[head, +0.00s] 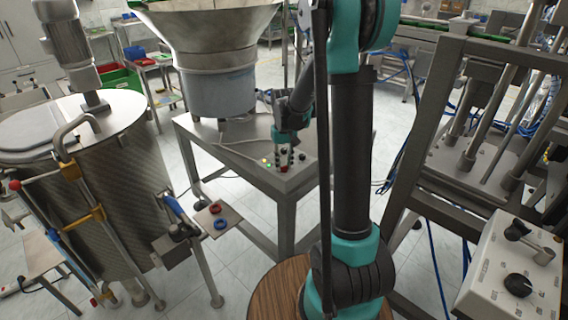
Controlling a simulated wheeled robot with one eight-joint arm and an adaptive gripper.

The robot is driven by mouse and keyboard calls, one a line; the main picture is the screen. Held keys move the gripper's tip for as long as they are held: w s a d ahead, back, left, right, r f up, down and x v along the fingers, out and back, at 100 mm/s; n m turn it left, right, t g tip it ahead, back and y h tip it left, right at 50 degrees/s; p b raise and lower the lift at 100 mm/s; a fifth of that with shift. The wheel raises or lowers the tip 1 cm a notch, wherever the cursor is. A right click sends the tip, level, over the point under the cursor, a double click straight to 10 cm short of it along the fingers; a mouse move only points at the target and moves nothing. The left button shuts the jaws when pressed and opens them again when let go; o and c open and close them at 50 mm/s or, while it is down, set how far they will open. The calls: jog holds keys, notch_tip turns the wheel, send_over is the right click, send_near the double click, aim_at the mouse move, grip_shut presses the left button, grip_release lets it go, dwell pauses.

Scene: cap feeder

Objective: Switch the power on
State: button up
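The cap feeder's big metal bowl (215,90) stands on a grey metal table (205,135) in the middle of the head view. At the table's front right corner is a small control panel (295,173) with a lit greenish-yellow lamp (267,163), a red button (284,169) and a dark knob (303,157). I cannot tell which control is the power switch. My gripper (284,150) is at the end of my teal and dark arm, over the panel and very close to its controls. Its fingers are small and dark here, and I cannot tell whether they touch anything.
A steel tank (110,170) with handles stands at left, with a small plate (217,222) bearing red and blue rings beside it. A metal frame machine (440,130) and a white control box (515,275) with black knobs are at right. Tiled floor shows between.

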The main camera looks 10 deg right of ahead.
aim_at(284, 166)
jog(key=o, duration=0.5)
jog(key=shift+r, duration=0.15)
notch_tip(284, 166, up, 12)
jog(key=shift+f, duration=0.1)
dwell(0.4)
jog(key=s+d+f+t, duration=0.1)
jog(key=s+f, duration=0.3)
jog(key=s, duration=0.3)
jog(key=s+d+f+t, duration=0.1)
jog(key=s+f, duration=0.3)
jog(key=s, duration=0.4)
jog(key=s+d+f+m+t, duration=0.1)
jog(key=s+d+f+t, duration=0.1)
jog(key=s+f, duration=0.2)
jog(key=shift+s, duration=1.8)
